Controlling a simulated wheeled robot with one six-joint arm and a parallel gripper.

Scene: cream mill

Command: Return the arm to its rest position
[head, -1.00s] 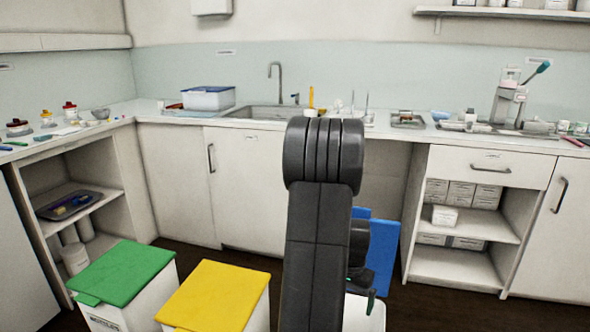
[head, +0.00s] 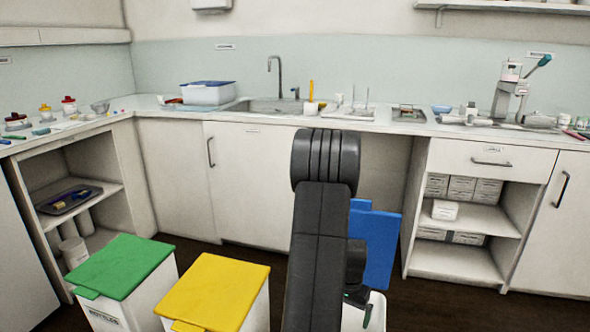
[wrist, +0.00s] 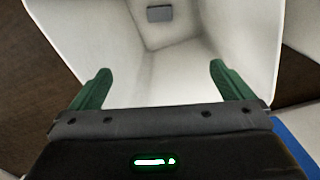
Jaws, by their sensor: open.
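My gripper (wrist: 160,82) is open in the wrist view, with its two green fingers apart and nothing between them. It points into a white open-topped bin (wrist: 190,75). A small grey rectangle (wrist: 159,13) shows deep inside; I cannot tell what it is. In the head view my arm is folded in the middle, and part of my gripper (head: 358,300) shows low beside it. The white bin (head: 376,314) shows there at the bottom edge, with a raised blue lid (head: 382,248) behind. My arm hides much of the bin.
A green-lidded bin (head: 125,265) and a yellow-lidded bin (head: 215,290) stand shut to the left of my arm. White cabinets and a counter (head: 160,109) with a sink (head: 262,106) run behind. An open shelf unit (head: 455,262) stands at right. Dark floor lies between.

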